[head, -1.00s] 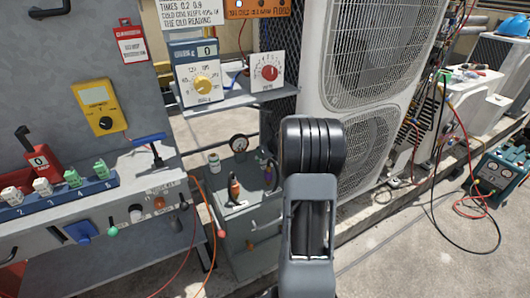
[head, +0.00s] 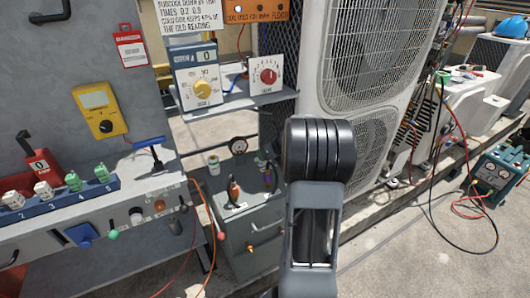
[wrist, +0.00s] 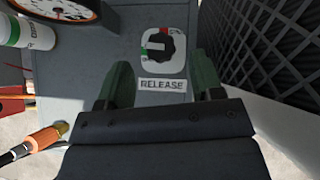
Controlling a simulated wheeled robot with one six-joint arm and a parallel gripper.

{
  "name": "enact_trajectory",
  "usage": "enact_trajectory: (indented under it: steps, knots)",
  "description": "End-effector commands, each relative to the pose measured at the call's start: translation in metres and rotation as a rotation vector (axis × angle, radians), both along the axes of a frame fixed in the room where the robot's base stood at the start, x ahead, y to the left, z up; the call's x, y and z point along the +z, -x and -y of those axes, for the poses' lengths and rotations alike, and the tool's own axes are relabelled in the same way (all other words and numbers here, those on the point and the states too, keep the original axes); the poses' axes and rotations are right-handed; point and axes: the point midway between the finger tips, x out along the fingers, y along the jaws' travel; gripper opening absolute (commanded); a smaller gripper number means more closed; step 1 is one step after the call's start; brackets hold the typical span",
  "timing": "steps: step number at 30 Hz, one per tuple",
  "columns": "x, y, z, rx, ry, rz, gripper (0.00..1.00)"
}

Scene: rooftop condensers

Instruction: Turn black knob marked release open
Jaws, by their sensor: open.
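The black knob (wrist: 159,48) sits on a white plate with green and red marks, on a grey panel in the wrist view. A label reading RELEASE (wrist: 162,85) is just below it. Which mark the knob points to is hard to tell. My gripper (wrist: 161,64) is open, its two green fingers spread left and right. The fingertips reach up to either side of the plate's lower part, and nothing is between them but the view of the panel. Whether they touch it cannot be told. In the head view my arm hides the gripper and the knob.
In the wrist view, a round gauge (wrist: 52,8) and a white-green bottle (wrist: 27,33) are at upper left, an orange-tipped fitting (wrist: 45,138) at lower left, and dark mesh (wrist: 270,50) at right. In the head view, a large condenser (head: 312,70) stands behind my arm.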

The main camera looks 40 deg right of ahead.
Motion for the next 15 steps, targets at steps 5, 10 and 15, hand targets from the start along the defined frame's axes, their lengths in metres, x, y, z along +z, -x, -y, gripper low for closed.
enact_trajectory:
  steps: [5, 10, 15]
  knots:
    - [0.032, 0.028, 0.001, -0.003, 0.001, 0.002, 0.6]
    - [0.051, 0.049, 0.002, -0.001, 0.001, 0.001, 0.6]
    - [0.064, 0.062, 0.002, 0.0, 0.001, 0.0, 0.6]
